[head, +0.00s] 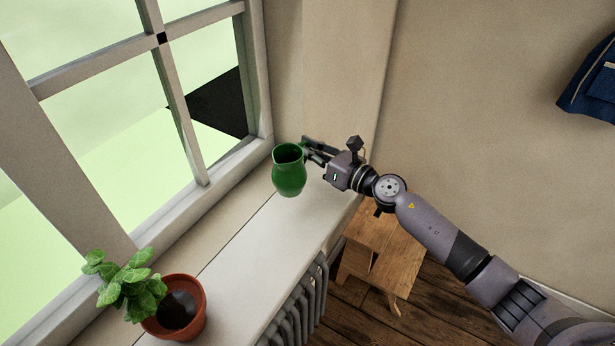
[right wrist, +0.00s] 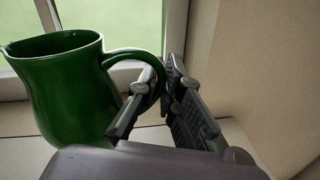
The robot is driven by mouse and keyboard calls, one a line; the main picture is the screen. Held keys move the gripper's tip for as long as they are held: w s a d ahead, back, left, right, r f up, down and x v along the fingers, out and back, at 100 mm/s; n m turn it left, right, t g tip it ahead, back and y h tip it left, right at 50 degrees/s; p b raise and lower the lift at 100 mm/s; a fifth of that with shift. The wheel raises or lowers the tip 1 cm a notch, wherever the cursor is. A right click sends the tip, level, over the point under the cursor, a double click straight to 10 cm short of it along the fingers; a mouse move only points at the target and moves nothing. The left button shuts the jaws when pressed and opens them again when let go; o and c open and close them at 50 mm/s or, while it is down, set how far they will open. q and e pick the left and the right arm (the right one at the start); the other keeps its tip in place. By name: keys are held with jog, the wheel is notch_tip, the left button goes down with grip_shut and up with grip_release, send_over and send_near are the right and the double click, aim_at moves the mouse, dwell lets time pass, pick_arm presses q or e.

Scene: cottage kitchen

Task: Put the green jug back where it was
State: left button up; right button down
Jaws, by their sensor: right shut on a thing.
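The green jug (head: 289,172) is upright at the far part of the white windowsill (head: 262,241). I cannot tell whether its base touches the sill. My right gripper (head: 311,149) is to the right of the jug, shut on its handle. In the right wrist view the jug (right wrist: 66,92) fills the left side, and its handle loops between the fingers of my right gripper (right wrist: 158,98). The jug's base is hidden there behind the gripper body. My left gripper is not in view.
A potted plant (head: 178,311) in a terracotta pot stands at the near end of the sill. The window frame (head: 190,130) runs along the left. A radiator (head: 298,312) and a wooden stool (head: 382,250) are below. The sill between pot and jug is clear.

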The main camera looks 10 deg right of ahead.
jog(key=shift+f+b, duration=0.8)
jog(key=shift+f, duration=1.85)
jog(key=c, duration=2.2)
grip_release()
jog(key=shift+f, duration=0.2)
jog(key=o, duration=0.4)
jog(key=shift+o, duration=0.2)
jog(key=shift+r, duration=0.1)
jog(key=shift+r, duration=0.2)
jog(key=b+v, duration=0.1)
jog(key=v, duration=0.2)
jog(key=b+v, duration=0.1)
jog(key=v, duration=0.3)
jog(key=b+v, duration=0.1)
jog(key=v, duration=0.3)
jog(key=shift+f, duration=0.3)
jog(key=shift+s+d+r, duration=0.2)
jog(key=shift+s+d, duration=0.1)
jog(key=shift+s, duration=0.2)
